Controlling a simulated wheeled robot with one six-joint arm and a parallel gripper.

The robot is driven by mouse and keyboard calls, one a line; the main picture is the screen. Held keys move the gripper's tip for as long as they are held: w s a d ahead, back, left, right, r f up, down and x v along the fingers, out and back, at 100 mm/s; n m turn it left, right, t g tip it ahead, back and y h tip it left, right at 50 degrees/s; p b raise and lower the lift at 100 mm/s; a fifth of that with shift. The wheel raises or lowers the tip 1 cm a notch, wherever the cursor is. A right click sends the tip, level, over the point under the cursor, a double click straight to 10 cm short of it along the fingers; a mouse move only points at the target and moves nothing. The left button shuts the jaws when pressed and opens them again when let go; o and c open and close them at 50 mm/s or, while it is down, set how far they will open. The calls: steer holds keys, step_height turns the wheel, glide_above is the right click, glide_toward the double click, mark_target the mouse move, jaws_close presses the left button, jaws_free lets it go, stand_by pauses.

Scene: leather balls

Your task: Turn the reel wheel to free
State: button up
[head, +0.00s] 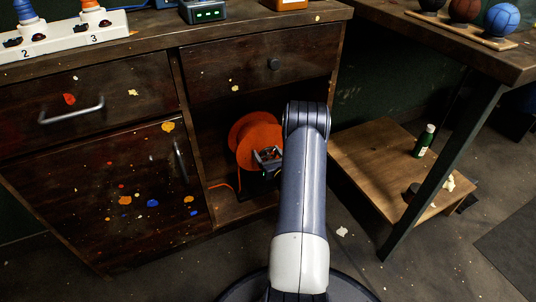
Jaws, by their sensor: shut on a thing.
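The reel (245,130) is orange and round. It sits in the open compartment of the dark wooden cabinet, under the right drawer. An orange cord lies on the compartment floor at its left. My gripper (266,157) is at the front of the reel, at its right side. It is shut on part of the reel wheel, though the fingertips are small and the exact contact is hard to see. My arm covers the right part of the compartment.
A left drawer with a bar handle (71,111) and a paint-spotted door (110,200) flank the compartment. A power strip (60,38) stands on top.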

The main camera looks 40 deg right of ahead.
steer(key=shift+a+f+n, duration=0.1)
steer(key=shift+n, duration=0.5)
steer(key=o, duration=1)
